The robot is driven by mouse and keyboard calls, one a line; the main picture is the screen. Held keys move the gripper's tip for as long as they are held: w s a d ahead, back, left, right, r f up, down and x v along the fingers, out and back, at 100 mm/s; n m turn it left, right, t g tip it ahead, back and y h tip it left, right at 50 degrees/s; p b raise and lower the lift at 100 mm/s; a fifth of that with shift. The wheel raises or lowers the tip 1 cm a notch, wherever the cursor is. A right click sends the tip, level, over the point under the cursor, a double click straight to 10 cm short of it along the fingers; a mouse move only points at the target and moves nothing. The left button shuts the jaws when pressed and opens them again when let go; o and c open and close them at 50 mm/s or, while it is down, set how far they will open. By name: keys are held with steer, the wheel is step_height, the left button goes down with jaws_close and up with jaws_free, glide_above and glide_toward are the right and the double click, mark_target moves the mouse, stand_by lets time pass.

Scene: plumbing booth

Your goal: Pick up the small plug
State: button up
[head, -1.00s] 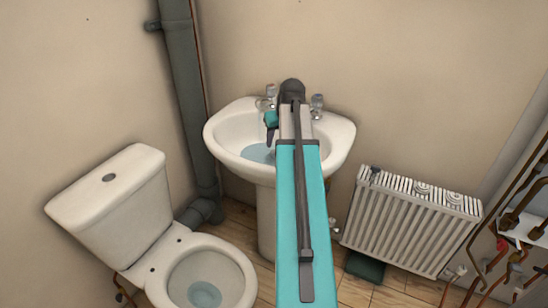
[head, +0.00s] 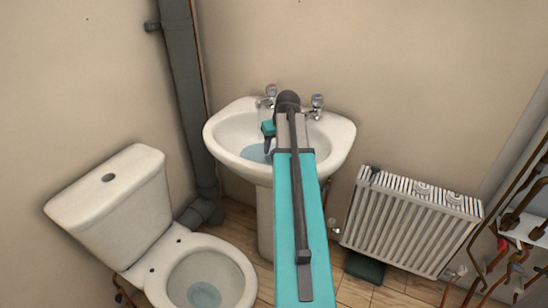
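No small plug can be made out in the head view. The white sink (head: 226,130) stands against the back wall with a pool of bluish water (head: 254,153) in its bowl. My teal arm reaches up over the right half of the bowl and hides part of it. My gripper (head: 268,146) points down over the bowl at the left of the arm's end. It is small here, and I cannot tell whether its fingers are open or hold anything.
Two taps (head: 317,104) stand on the sink's back rim. A toilet (head: 120,190) is at the left, beside a grey pipe (head: 184,95). A white radiator (head: 405,225) is at the right, with a dark green object (head: 365,268) under it. Copper pipes run along the right edge.

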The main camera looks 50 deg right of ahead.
steer(key=shift+x, duration=1.2)
jaws_close()
steer(key=shift+r, duration=0.1)
step_height(320, 180, up, 10)
stand_by(0.3)
stand_by(0.5)
